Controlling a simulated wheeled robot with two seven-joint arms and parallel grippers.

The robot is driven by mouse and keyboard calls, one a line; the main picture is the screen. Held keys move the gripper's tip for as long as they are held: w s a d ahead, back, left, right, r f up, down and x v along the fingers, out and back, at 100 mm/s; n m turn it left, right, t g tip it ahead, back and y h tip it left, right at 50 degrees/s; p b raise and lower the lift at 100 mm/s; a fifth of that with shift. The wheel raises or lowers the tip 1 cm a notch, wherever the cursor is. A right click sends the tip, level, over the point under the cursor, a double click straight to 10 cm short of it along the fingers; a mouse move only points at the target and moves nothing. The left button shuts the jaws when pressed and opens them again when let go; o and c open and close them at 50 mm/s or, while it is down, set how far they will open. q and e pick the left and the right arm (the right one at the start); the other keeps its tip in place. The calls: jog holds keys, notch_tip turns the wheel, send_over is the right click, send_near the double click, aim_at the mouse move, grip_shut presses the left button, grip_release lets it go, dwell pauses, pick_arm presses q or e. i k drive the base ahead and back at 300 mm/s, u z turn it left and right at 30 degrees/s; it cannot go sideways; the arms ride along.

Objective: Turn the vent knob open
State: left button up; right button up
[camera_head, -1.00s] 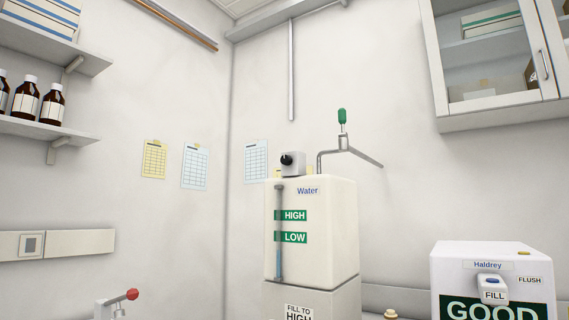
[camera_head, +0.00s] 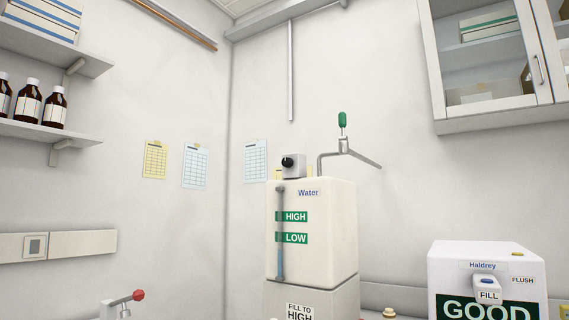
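A small grey box with a black round knob (camera_head: 289,161) sits on top of the white water tank (camera_head: 330,235), near its left edge. The knob faces toward me and has a pale mark on it; I cannot tell which setting it points to. The tank carries a "Water" label, green HIGH and LOW labels and a vertical sight tube (camera_head: 280,235). Neither of my grippers shows in the head view.
A bent metal pipe with a green handle (camera_head: 342,120) rises behind the tank. A white Haldrey machine (camera_head: 470,250) stands at right, below a glass-door cabinet (camera_head: 490,112). A red-knobbed fitting (camera_head: 138,295) is at lower left. Shelves with brown bottles (camera_head: 55,105) hang at left.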

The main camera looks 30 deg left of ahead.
aim_at(287, 162)
jog(key=z, duration=0.65)
jog(key=k, duration=0.15)
jog(key=u, duration=1.95)
jog(key=i, duration=1.35)
jog(key=u, duration=0.3)
